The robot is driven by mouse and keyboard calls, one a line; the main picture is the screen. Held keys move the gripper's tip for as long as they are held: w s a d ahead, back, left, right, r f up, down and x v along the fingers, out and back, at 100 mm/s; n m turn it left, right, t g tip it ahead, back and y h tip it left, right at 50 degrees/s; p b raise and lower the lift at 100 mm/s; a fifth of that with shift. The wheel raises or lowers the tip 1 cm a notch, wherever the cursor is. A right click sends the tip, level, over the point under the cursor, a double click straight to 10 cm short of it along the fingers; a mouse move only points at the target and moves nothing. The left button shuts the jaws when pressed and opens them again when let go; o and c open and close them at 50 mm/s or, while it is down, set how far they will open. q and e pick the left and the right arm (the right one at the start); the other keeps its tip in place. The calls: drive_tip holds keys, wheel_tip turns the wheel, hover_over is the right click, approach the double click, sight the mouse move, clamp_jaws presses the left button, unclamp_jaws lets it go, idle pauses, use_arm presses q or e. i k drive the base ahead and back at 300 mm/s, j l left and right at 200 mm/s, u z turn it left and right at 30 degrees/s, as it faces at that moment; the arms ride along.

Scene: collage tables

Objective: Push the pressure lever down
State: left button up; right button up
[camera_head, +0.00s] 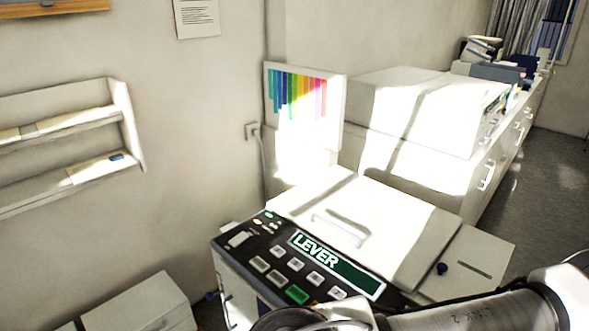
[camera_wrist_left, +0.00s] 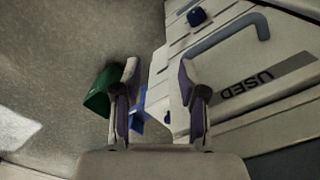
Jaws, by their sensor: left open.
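A white office machine (camera_head: 378,222) stands in the head view, with a handled lid and a dark control panel marked LEVER (camera_head: 315,250). A blue piece (camera_wrist_left: 138,108) shows between the fingers, beside a pale stepped edge. I cannot tell whether it touches a finger. My right gripper is not in view.
A white cabinet (camera_head: 462,180) stands behind the machine. Bare floor shows at the left wrist view's left.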

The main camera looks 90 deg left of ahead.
sight(209, 296)
drive_tip(key=k+l+u, duration=0.1)
drive_tip(key=u, duration=3.3)
